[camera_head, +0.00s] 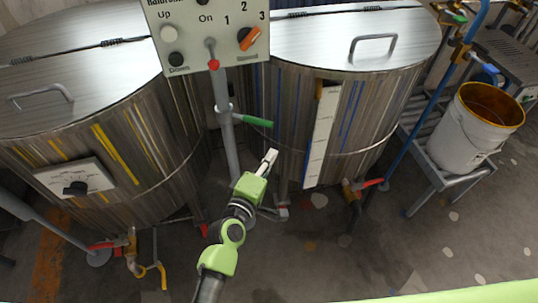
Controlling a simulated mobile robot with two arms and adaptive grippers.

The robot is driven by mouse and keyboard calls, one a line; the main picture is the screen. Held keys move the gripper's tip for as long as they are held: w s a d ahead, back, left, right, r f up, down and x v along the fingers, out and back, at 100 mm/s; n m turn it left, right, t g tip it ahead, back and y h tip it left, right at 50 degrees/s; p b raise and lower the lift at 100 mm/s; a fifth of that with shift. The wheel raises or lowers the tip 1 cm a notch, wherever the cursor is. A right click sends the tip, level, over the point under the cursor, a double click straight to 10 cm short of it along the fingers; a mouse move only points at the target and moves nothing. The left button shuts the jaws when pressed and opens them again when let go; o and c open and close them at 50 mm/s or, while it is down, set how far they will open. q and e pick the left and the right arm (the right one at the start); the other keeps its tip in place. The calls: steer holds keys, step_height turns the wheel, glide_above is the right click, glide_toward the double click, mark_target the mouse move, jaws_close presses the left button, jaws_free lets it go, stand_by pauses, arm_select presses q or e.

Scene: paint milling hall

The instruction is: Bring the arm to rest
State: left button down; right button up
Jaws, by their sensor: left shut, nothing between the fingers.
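My left gripper (268,161) is in the middle of the view, at the end of my green and dark arm, which comes up from the bottom. Its fingers are shut with nothing between them, and they point up and to the right. In the picture it lies in front of the gap between two steel vats, just below a green-handled lever (258,122) on a grey post. I cannot tell how far it is from the post. My right gripper does not show.
A left vat (120,140) and a right vat (345,120) stand close behind. A control panel (205,28) with knobs hangs above the gap. A red-handled valve (368,184) sits low right. A white bucket (466,130) stands on a stand. The floor at lower right is clear.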

arm_select(q)
steer(key=s+a+f+m+g+y, duration=0.1)
steer(key=s+a+f+m+g, duration=0.3)
steer(key=f, duration=0.6)
steer(key=s+a+f+y, duration=0.1)
steer(key=s+f, duration=0.5)
steer(key=f, duration=0.5)
steer(key=s+a+f+m+g+y, duration=0.1)
steer(key=s+a+f+m+g, duration=0.3)
steer(key=f, duration=0.6)
steer(key=s+a+f+m+g+y, duration=0.1)
steer(key=s+a+f, duration=0.4)
steer(key=s, duration=0.6)
steer(key=s+a+f+m+g+y, duration=0.1)
steer(key=s+a+f+m+g, duration=0.2)
steer(key=s+a+f, duration=0.3)
steer(key=s+a+f+m+g+y, duration=0.1)
steer(key=s+a+f, duration=0.5)
steer(key=s, duration=1)
steer(key=shift+s+a+f+m+g+y, duration=0.2)
steer(key=shift+f+m+g+y, duration=0.25)
steer(key=shift+f, duration=0.35)
steer(key=shift+d, duration=0.1)
